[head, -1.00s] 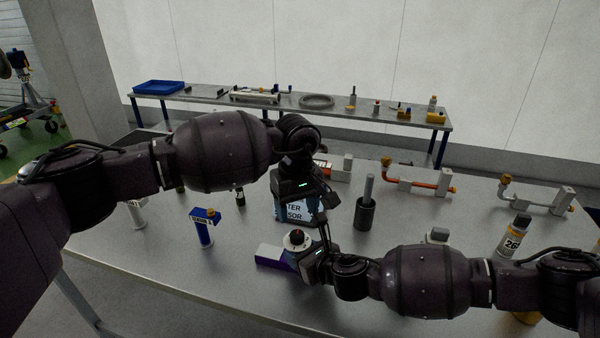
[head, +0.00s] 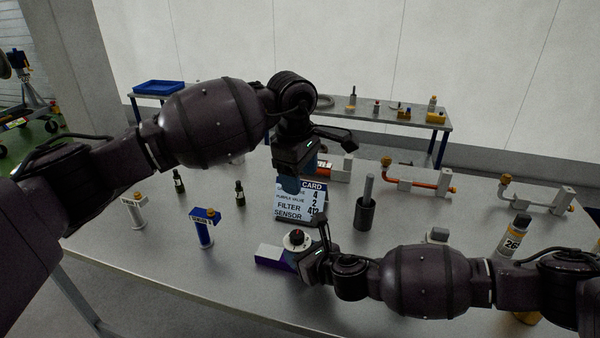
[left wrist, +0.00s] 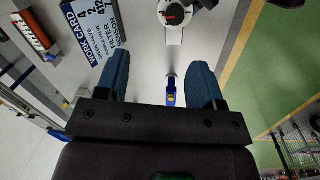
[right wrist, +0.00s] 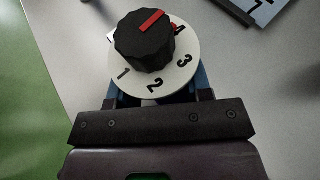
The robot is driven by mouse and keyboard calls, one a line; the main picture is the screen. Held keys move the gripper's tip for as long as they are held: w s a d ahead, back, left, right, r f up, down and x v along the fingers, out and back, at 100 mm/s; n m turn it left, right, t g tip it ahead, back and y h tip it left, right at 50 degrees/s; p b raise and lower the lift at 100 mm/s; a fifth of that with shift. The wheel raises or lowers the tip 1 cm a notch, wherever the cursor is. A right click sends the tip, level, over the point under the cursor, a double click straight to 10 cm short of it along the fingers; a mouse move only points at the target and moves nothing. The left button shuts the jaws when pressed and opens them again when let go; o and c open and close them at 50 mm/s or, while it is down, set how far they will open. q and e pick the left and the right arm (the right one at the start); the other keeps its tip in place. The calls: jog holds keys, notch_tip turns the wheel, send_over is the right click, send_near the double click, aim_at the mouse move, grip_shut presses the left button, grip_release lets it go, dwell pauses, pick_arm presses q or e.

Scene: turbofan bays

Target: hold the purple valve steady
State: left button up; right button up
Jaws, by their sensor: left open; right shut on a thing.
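The purple valve (head: 270,256) lies at the table's front middle, a purple body with a white end block. My left gripper (head: 289,184) is open and empty, raised in front of the work card. In the left wrist view, the dial (left wrist: 176,14) shows beyond its spread blue fingers (left wrist: 158,82).
The work card (head: 298,203) stands behind the valve. A blue sensor (head: 205,228) and dark bottles (head: 240,194) are to the left. A grey cup with a rod (head: 366,208) and a spray can (head: 515,236) are to the right. Pipe assemblies (head: 418,180) line the back.

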aim_at(296, 233)
pick_arm(q)
jog(key=shift+n+h, duration=0.3)
jog(key=f+m, duration=0.1)
jog(key=f, duration=0.4)
jog(key=f+m+y, duration=0.1)
jog(key=f, duration=0.4)
jog(key=s+f+m, duration=0.1)
jog(key=f, duration=0.4)
jog(key=shift+a+m+g+y, duration=0.3)
jog(key=shift+a+g, duration=0.05)
jog(key=shift+g, duration=0.05)
jog(key=shift+c, duration=0.5)
jog(key=c, duration=0.9)
jog(key=shift+o, duration=0.2)
